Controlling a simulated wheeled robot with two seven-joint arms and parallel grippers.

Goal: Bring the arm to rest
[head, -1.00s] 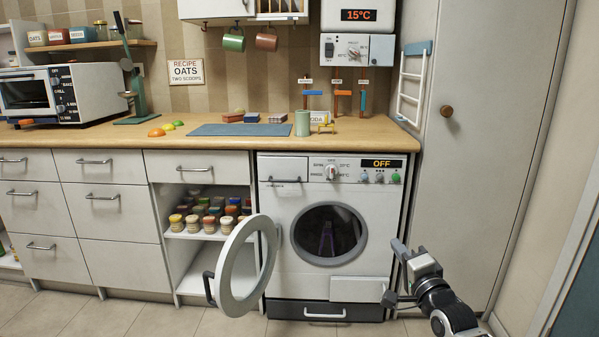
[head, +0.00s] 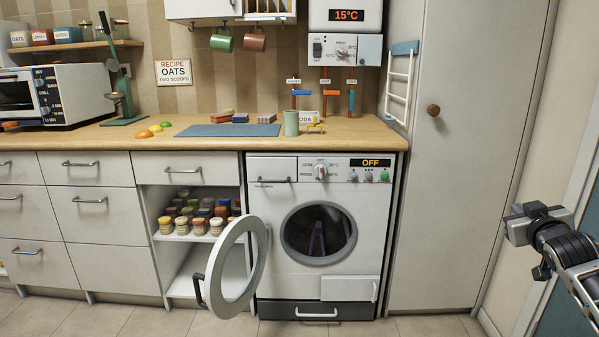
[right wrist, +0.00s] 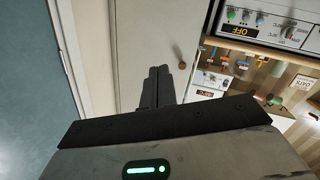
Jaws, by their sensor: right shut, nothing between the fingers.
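My right gripper (head: 518,222) is at the far right of the head view, in front of the tall cupboard and wall, well clear of the washing machine (head: 272,212). In the right wrist view its two fingers (right wrist: 158,76) lie together, with nothing between them. The arm comes in from the lower right edge. My left gripper is not in view. The washing machine's round door (head: 236,268) stands open to the left, apart from the gripper. The drum opening (head: 318,234) is dark, with a purplish shape inside that I cannot make out.
The tall cupboard (head: 455,190) with a round knob (head: 433,110) stands right of the machine; its knob also shows in the right wrist view (right wrist: 182,65). The wooden worktop (head: 360,138) carries a blue mat (head: 228,131) and a green cup (head: 291,123). The floor before the cupboard is clear.

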